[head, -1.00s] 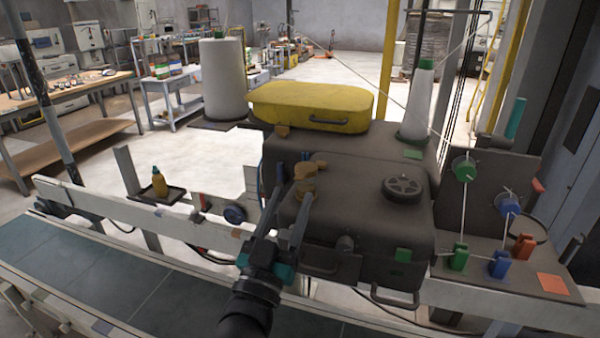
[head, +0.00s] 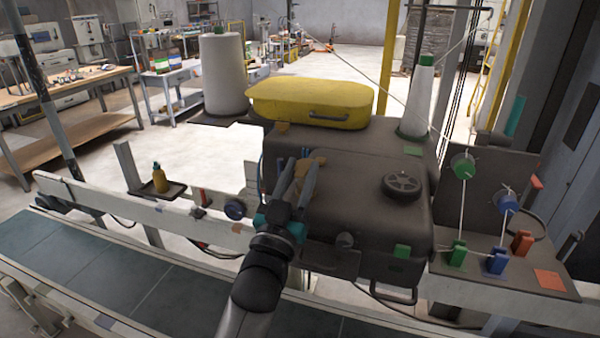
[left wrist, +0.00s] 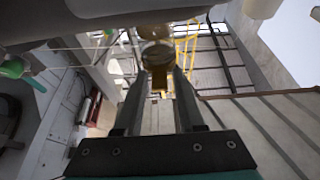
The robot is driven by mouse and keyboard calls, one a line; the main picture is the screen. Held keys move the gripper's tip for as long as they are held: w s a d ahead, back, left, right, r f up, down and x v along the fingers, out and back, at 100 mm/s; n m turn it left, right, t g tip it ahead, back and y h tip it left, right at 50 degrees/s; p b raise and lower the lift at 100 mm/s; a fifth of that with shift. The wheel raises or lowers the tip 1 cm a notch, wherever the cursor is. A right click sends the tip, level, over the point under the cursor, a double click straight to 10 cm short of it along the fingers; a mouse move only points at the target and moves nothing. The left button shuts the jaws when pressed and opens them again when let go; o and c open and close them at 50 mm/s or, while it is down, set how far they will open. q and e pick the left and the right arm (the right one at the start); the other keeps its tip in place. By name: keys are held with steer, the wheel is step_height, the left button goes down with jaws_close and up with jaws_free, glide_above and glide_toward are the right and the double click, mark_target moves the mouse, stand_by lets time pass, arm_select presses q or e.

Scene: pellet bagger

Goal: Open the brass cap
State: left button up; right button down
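The brass cap (head: 302,166) is on the grey top of the bagger housing (head: 350,200), partly hidden by my left gripper's fingers. My left gripper (head: 299,166) reaches up to it from the front, with brass showing between and behind the fingertips. In the left wrist view, the brass cap (left wrist: 157,57) is at the far end of the two fingers. The fingers stand apart with a gap between them; I cannot tell whether they touch the cap. My right gripper is not in view.
A black handwheel (head: 402,185) is right of the cap. A yellow case (head: 310,103) lies behind, between white thread cones (head: 223,75) and (head: 417,95). A white rail (head: 120,207) and conveyor (head: 90,265) run in front.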

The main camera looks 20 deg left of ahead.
arm_select(q)
jaws_close()
steer(key=shift+f, duration=0.2)
stand_by(0.9)
